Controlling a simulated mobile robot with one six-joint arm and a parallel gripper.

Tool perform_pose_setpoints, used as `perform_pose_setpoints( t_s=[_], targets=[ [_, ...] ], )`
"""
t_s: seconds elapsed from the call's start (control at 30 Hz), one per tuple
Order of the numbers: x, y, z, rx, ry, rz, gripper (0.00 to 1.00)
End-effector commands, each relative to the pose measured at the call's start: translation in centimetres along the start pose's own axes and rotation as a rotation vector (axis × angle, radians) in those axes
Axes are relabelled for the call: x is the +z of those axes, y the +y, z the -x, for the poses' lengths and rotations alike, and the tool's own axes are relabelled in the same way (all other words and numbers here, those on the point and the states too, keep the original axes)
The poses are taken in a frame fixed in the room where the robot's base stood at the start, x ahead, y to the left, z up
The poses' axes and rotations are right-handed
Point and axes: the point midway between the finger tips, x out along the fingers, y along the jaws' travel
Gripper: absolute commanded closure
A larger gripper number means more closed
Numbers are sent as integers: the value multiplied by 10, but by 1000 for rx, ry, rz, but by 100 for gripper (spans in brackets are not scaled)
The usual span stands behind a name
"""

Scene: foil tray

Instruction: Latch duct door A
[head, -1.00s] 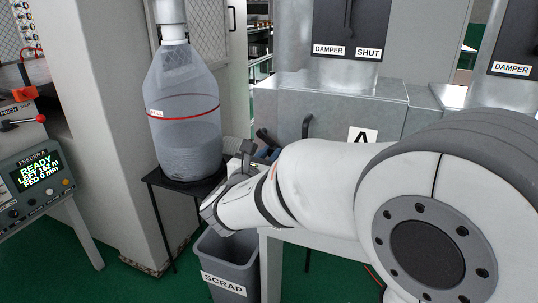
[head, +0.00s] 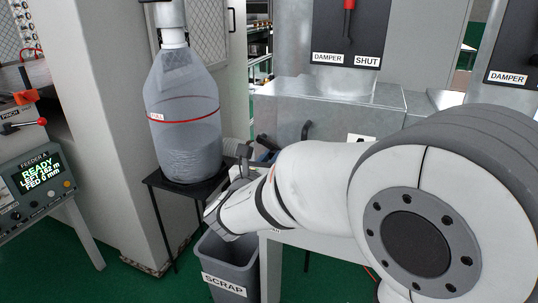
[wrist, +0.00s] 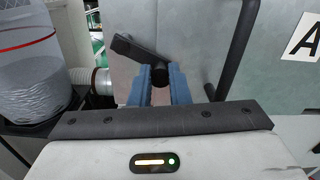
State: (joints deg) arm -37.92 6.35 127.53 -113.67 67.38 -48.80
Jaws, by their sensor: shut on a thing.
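Duct door A shows in the wrist view as a grey metal panel (wrist: 205,45) with a white A label (wrist: 308,40) at right. A black latch lever (wrist: 137,48) lies on its left part, slanting from upper left down to a round black end. My gripper (wrist: 159,72) has its two blue fingers closed on that black end. In the head view the grey duct box (head: 345,105) stands behind my arm, and its A label (head: 361,138) is partly hidden. My gripper's fingers are mostly hidden there. Whether the latch is engaged I cannot tell.
A black vertical bar handle (wrist: 234,55) stands right of my fingers. A clear bag with a red line (head: 185,117) hangs over a black stand (head: 190,190) at left. A ribbed hose (wrist: 102,81) is close to my fingers. A scrap bin (head: 228,266) stands below my arm.

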Motion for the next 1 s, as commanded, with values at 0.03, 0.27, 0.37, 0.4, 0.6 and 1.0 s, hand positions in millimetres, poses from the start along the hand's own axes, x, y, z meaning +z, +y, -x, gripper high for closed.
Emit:
perform_pose_setpoints(
  t_s=[0.03,0.27,0.37,0.4,0.6,1.0],
  targets=[
    [9,-1,0,0,-2,34,100],
    [17,-5,0,1,-2,212,100],
    [20,-6,0,0,-1,281,100],
    [20,-6,0,0,-1,307,100],
    [23,-7,0,1,-1,408,100],
    [23,-7,-1,0,-2,474,100]
  ],
)
